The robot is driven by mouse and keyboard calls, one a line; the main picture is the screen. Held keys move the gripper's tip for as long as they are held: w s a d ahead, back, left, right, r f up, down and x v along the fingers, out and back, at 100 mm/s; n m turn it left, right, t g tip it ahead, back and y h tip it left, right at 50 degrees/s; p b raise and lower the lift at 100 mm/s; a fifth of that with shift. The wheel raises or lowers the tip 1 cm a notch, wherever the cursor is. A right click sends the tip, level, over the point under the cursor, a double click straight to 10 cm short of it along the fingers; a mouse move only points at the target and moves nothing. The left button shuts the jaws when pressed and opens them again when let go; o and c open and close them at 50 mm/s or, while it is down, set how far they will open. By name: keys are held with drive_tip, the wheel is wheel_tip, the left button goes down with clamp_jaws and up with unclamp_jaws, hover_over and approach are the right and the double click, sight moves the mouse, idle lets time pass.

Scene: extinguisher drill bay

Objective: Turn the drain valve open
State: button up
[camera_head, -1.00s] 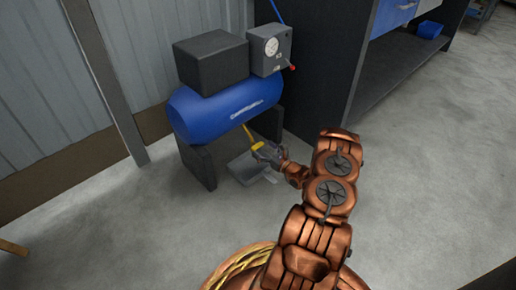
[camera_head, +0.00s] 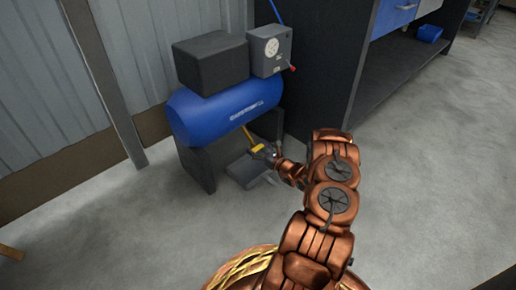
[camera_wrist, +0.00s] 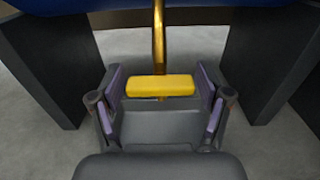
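The drain valve has a yellow bar handle (camera_wrist: 160,86) at the lower end of a thin brass pipe (camera_wrist: 158,40). In the head view the yellow of the valve (camera_head: 248,135) shows below the blue compressor tank (camera_head: 225,112). My gripper (camera_head: 262,151) is low beneath the tank, at the valve. In the wrist view my gripper (camera_wrist: 160,98) is open, with a finger on each side of the yellow handle. The handle lies crosswise between the finger pads, with a small gap at both sides. The head view shows the fingers too small to judge contact.
Dark support legs (camera_head: 197,168) stand on both sides under the tank. A grey tray (camera_head: 242,172) lies on the floor below the valve. A dark workbench (camera_head: 325,75) stands close at the right.

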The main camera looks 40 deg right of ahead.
drive_tip(key=c, duration=0.8)
drive_tip(key=shift+o, duration=0.2)
drive_tip(key=shift+a+r+n+p, duration=0.15)
drive_tip(key=shift+n+p, duration=0.25)
drive_tip(key=shift+p, duration=1)
drive_tip(key=shift+n+p, duration=0.9)
drive_tip(key=shift+p, duration=0.5)
drive_tip(key=shift+w+f+n, duration=0.1)
drive_tip(key=shift+f+n, duration=0.1)
drive_tip(key=shift+n, duration=0.7)
drive_tip(key=shift+a+n+b, duration=0.1)
drive_tip(key=shift+n+b, duration=0.6)
drive_tip(key=shift+n, duration=0.9)
